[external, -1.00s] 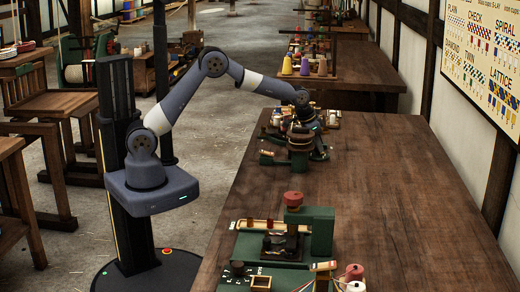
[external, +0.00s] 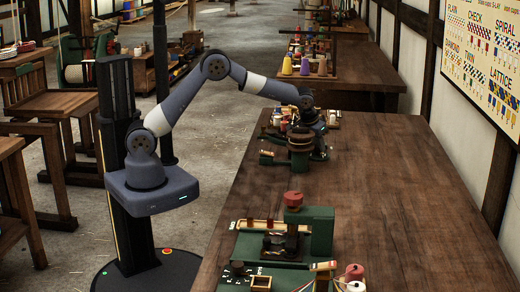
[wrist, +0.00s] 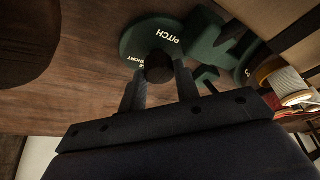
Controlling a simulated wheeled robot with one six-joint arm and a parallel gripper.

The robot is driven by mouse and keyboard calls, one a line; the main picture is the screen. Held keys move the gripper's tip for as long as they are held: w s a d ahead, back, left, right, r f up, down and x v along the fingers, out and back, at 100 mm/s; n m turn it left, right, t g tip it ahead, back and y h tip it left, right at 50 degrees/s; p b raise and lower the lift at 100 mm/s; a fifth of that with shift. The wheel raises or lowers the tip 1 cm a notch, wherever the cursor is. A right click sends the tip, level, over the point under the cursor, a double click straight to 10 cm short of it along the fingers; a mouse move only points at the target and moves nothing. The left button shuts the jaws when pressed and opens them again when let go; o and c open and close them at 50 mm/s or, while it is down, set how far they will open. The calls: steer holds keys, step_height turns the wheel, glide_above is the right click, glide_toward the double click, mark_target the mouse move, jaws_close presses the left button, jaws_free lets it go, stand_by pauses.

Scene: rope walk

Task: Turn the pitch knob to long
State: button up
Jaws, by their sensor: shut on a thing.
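The pitch knob (wrist: 159,68) is a dark round knob on a green disc (wrist: 132,40) lettered PITCH and, partly hidden, SHORT in the wrist view. My gripper (wrist: 159,80) has one finger on each side of the knob and is shut on it. The mark for long is not readable, and I cannot tell where the knob points. In the external view my gripper is at the green machine (external: 320,150) on the far part of the bench; the knob is too small or hidden there.
The long wooden bench (external: 360,200) is clear in its middle and right. A second green machine (external: 318,232) with a red-topped post stands at the near end. White spools (wrist: 290,82) stand right of the knob in the wrist view. A pattern board (external: 485,60) hangs on the wall.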

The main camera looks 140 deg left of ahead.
steer(key=o, duration=1)
steer(key=shift+c, duration=0.2)
